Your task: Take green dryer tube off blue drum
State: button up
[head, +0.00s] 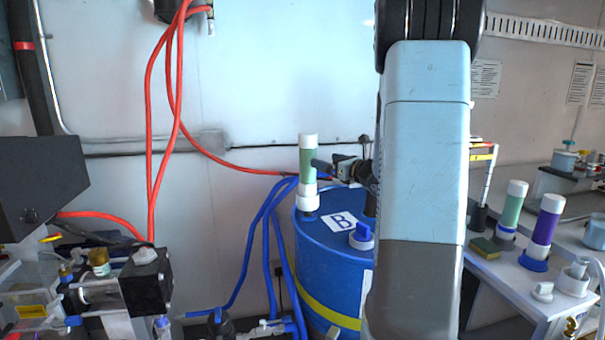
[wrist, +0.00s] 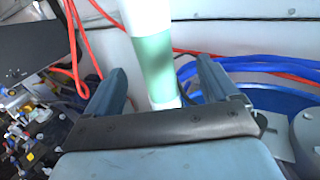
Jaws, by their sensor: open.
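The green dryer tube (head: 307,165) stands upright on the blue drum (head: 328,252), near its left rim. It has a white cap on top and a white collar below, above a blue fitting. My gripper (head: 318,167) is level with the tube's green band, coming from the right. In the wrist view the green tube (wrist: 152,58) lies between the two blue fingers of my gripper (wrist: 155,85), with a gap to the left finger and a smaller one to the right. The jaws are open. The tube's lower end is hidden behind the gripper body in the wrist view.
A second green tube (head: 513,204) and a purple tube (head: 545,220) stand on a white bench at the right. Blue hoses (head: 268,235) run left of the drum and red hoses (head: 165,120) hang on the wall.

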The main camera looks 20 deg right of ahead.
aim_at(308, 157)
jog(key=shift+a+x, duration=0.2)
jog(key=shift+x, duration=2.05)
jog(key=shift+a+x, duration=0.2)
jog(key=shift+x, duration=2.05)
jog(key=shift+s+f, duration=0.15)
jog(key=shift+f, duration=0.05)
jog(key=shift+c, duration=0.5)
jog(key=c, duration=1.2)
jog(key=shift+c, duration=0.2)
